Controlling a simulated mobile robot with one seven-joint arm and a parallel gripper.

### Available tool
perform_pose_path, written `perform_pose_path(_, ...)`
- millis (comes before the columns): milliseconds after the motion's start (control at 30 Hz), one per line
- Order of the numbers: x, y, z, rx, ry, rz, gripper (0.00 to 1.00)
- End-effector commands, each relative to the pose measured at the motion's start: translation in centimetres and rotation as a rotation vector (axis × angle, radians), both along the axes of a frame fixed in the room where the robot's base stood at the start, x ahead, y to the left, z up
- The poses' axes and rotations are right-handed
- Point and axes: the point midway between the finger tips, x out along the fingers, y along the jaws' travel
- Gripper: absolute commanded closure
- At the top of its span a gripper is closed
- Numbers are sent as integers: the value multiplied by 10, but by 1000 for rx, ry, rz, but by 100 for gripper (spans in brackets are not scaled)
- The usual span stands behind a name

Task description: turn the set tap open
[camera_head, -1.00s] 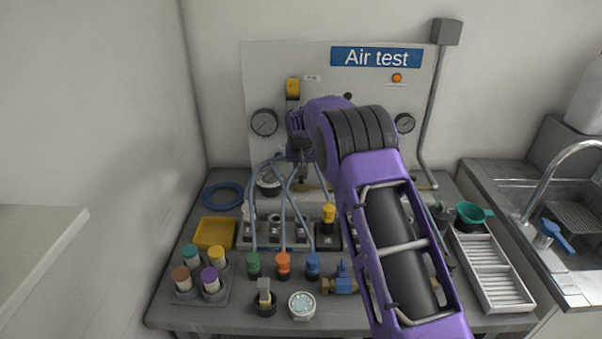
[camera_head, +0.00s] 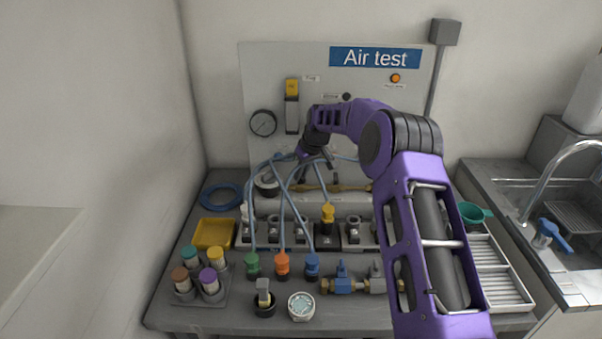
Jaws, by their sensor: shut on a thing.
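My gripper (camera_head: 316,168) is in front of the lower part of the test panel (camera_head: 265,80), pointing downward among grey-blue hoses (camera_head: 282,190). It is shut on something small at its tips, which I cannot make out. Several taps are in view, and I see no readable mark that singles out the set tap. A yellow-topped fitting (camera_head: 328,216) stands in the row of sockets below my gripper. A blue-handled brass valve (camera_head: 342,280) lies at the front of the bench, apart from my gripper.
Green (camera_head: 252,264), orange (camera_head: 283,264) and blue (camera_head: 312,264) hose connectors stand in front. A yellow tray (camera_head: 214,233) and a rack of coloured-cap vials (camera_head: 200,286) are at left. My arm covers the right bench, beside a white slatted tray (camera_head: 500,275). A gauge (camera_head: 263,123) is on the panel.

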Motion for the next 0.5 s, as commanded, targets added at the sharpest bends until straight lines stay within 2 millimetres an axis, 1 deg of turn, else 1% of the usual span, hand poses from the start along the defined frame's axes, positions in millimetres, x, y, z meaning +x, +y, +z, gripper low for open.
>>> perform_pose_path(500, 4, -3, 0, 1, -1, 461, 100)
